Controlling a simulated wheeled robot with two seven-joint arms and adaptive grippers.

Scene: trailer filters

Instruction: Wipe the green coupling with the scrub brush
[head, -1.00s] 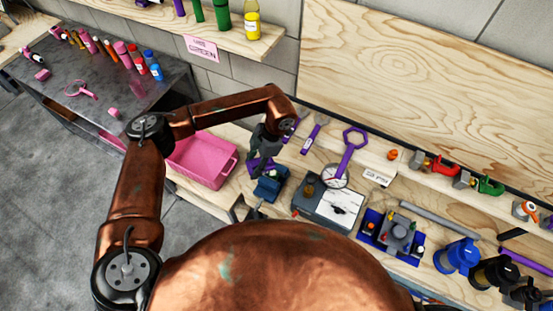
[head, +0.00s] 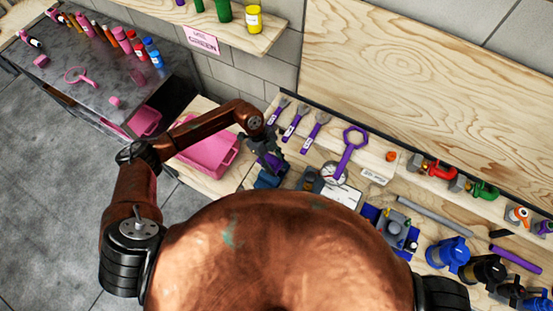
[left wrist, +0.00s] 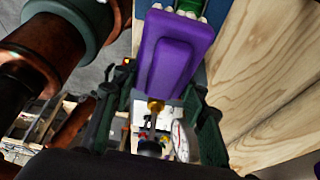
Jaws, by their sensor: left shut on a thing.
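My left gripper (head: 266,150) is shut on a purple scrub brush (head: 272,163), above the bench near a blue vise-like fixture (head: 270,179). In the left wrist view the purple brush block (left wrist: 174,50) fills the upper middle, with pale bristles (left wrist: 186,13) at its top end. A green surface (left wrist: 190,4) shows just past the bristles, cut off by the frame; I cannot tell whether they touch. A green coupling-like part (head: 485,191) sits on the bench's right side, far from the brush. My right gripper is not in view.
A pink bin (head: 210,155) stands left of the gripper. Blue fittings (head: 448,254) crowd the right end. A shelf (head: 240,40) overhangs the back left.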

